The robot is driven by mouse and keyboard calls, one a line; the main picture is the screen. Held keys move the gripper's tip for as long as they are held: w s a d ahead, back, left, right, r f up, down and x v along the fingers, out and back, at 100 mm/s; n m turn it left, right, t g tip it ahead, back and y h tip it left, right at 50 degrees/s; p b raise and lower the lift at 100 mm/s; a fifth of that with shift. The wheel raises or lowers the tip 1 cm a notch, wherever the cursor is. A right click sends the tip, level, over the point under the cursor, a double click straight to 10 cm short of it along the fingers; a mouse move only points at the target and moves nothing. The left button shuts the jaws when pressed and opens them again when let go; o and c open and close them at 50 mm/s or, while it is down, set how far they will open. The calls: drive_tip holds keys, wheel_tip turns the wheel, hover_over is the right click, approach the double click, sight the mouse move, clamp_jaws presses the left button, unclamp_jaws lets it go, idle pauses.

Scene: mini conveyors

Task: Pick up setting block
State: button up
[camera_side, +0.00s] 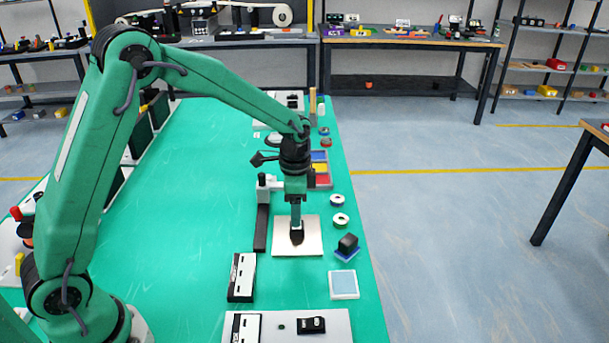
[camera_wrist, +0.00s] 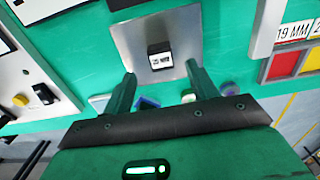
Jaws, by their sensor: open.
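A small black block (camera_wrist: 160,57) with a white label that seems to read "25 MM" sits on a square metal plate (camera_wrist: 126,40) in the wrist view. In the side view the block (camera_side: 297,238) shows on the pale plate (camera_side: 284,248), right below my gripper (camera_side: 296,226). In the wrist view my gripper (camera_wrist: 160,74) is open, with its two fingers apart and the block seen between and beyond their tips. Whether the fingers flank the block cannot be told.
A dark upright-ended stand (camera_side: 262,225) is close to the plate's left side. Two small rings (camera_side: 340,220) and a white-framed blue pad (camera_side: 343,284) lie near the table's right edge. Coloured bins (camera_side: 320,170) stand behind. The green table's left middle is clear.

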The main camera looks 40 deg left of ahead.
drive_tip(key=shift+w+f, duration=0.1)
drive_tip(key=shift+f, duration=2.85)
drive_tip(key=c, duration=1.2)
drive_tip(key=shift+r, duration=0.2)
drive_tip(key=shift+r, duration=0.5)
drive_tip(key=r, duration=0.3)
drive_tip(key=shift+d+r, duration=0.1)
drive_tip(key=shift+d, duration=0.1)
drive_tip(key=s+d+r, duration=0.6)
drive_tip(key=d, duration=0.3)
drive_tip(key=shift+s+r, duration=0.25)
drive_tip(key=shift+s, duration=0.1)
drive_tip(key=shift+d, duration=0.1)
